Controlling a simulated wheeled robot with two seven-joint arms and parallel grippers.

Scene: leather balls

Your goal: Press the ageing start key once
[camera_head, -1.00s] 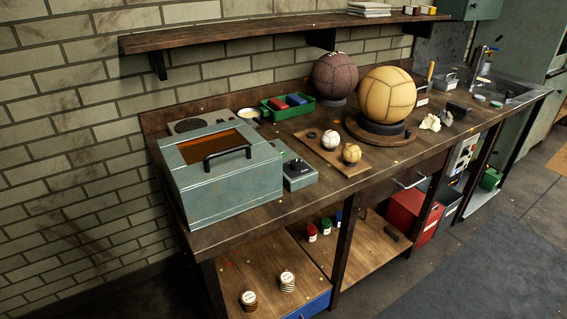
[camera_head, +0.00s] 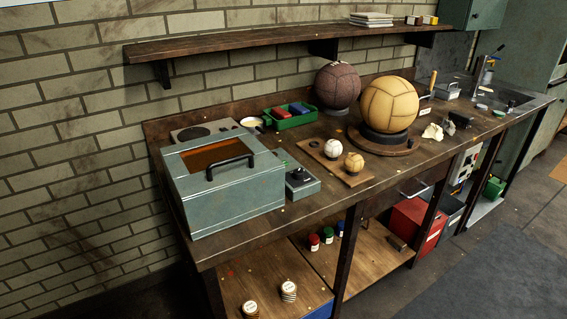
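A grey-green metal box (camera_head: 228,190) with an amber window (camera_head: 212,157) and a black handle (camera_head: 229,165) stands at the left end of the workbench. Beside its right side, on the bench, sits a small grey control box (camera_head: 302,184) with a dark top and a knob or key on it. The control's markings are too small to read, so I cannot tell which part is the ageing start key. Neither of my grippers shows in the head view.
A large tan ball (camera_head: 388,104) on a round stand and a dark brown ball (camera_head: 337,86) stand further back. A board with two small balls (camera_head: 333,148), a green tray (camera_head: 291,121) and crumpled paper (camera_head: 432,132) lie on the bench (camera_head: 250,232). A shelf (camera_head: 230,47) runs above.

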